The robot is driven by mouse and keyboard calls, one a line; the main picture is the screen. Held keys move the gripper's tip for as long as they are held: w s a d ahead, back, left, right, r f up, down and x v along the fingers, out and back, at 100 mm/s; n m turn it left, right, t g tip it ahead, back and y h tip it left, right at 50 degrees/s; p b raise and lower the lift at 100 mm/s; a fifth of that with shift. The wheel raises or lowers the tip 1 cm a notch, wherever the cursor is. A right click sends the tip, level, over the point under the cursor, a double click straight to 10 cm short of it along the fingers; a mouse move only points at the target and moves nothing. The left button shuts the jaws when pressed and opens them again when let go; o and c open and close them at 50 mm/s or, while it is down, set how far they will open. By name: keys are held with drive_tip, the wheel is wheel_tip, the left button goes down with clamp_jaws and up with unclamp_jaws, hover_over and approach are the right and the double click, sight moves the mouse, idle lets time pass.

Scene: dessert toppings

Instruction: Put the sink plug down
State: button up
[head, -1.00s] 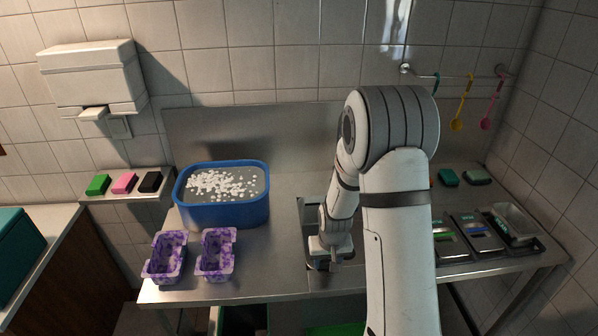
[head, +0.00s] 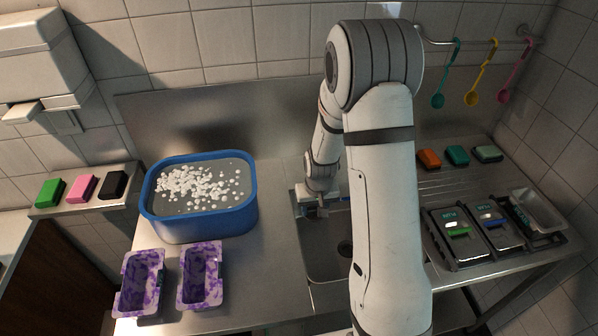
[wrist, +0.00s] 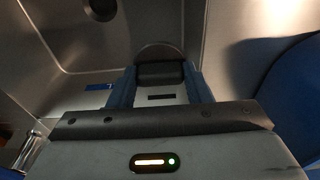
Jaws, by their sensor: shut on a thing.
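My gripper (head: 318,207) hangs at the left back part of the sink (head: 325,262), close to the blue tub. In the wrist view, its blue fingers (wrist: 160,88) are shut on the sink plug (wrist: 160,51). The plug shows as a dim grey rounded disc with a dark block between the fingers. In the head view I cannot make out the plug behind the gripper. The drain hole (head: 345,247) is open in the sink floor, partly beside my arm. It also shows at the top left of the wrist view (wrist: 102,9), apart from the plug.
A blue tub (head: 200,225) with water and white bits stands left of the sink. Two purple trays (head: 140,290) stand at the front left. Several scales (head: 455,238) and coloured blocks (head: 457,156) lie right of my arm. Ladles (head: 480,85) hang from a rail.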

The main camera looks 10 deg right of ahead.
drive_tip(key=shift+w, duration=0.35)
drive_tip(key=w+r+m+b, duration=0.1)
drive_tip(key=w+b, duration=0.3)
drive_tip(key=w, duration=0.5)
drive_tip(key=shift+r+m, duration=0.35)
drive_tip(key=shift+m, duration=0.15)
drive_tip(key=w+r+b, duration=0.1)
drive_tip(key=w+r, duration=0.1)
drive_tip(key=w+r+m+b, duration=0.1)
drive_tip(key=w+r, duration=0.1)
drive_tip(key=w, duration=0.1)
drive_tip(key=w+r+m+b, duration=0.1)
drive_tip(key=w+r+b, duration=0.1)
drive_tip(key=w, duration=0.1)
drive_tip(key=shift+d+r+h, duration=0.1)
drive_tip(key=shift+h, duration=0.2)
drive_tip(key=shift+m, duration=0.3)
drive_tip(key=shift+f+p, duration=0.9)
drive_tip(key=shift+f, duration=4.05)
drive_tip(key=o, duration=1)
drive_tip(key=shift+r, duration=0.1)
